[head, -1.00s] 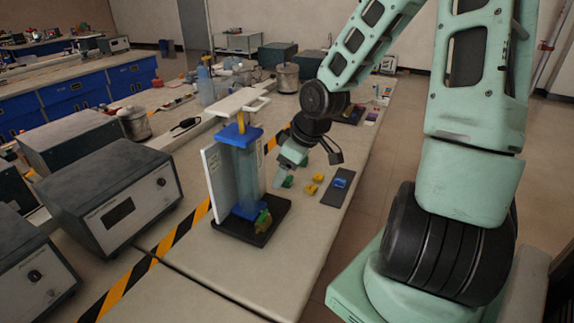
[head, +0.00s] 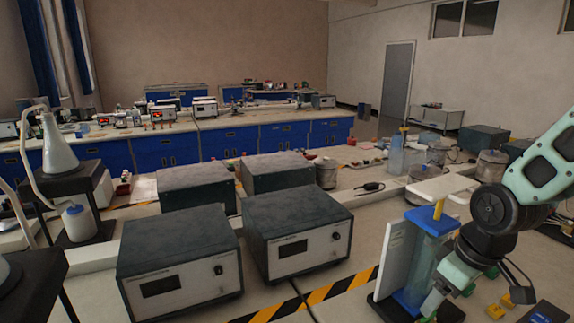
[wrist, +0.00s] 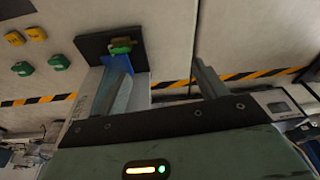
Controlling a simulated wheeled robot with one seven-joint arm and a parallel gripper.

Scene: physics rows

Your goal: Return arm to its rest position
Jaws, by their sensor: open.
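My gripper (head: 436,297) hangs at the lower right of the head view, beside a clear column with blue ends (head: 425,262) and partly in front of it. Its two fingers are spread apart in the wrist view (wrist: 155,80), and I see nothing held between them. The column's blue part (wrist: 119,63) and black base (wrist: 95,44) show beyond the fingers, with a green-yellow piece (wrist: 122,46) on the base. The arm is bent, with its upper links cut off by the head view's right edge.
Small yellow (head: 495,311) and green blocks (head: 468,290) lie on the bench near the gripper. A white panel (head: 394,257) stands beside the column. Grey instrument boxes (head: 297,236) fill the bench to the left. Yellow-black tape (head: 330,292) crosses the bench.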

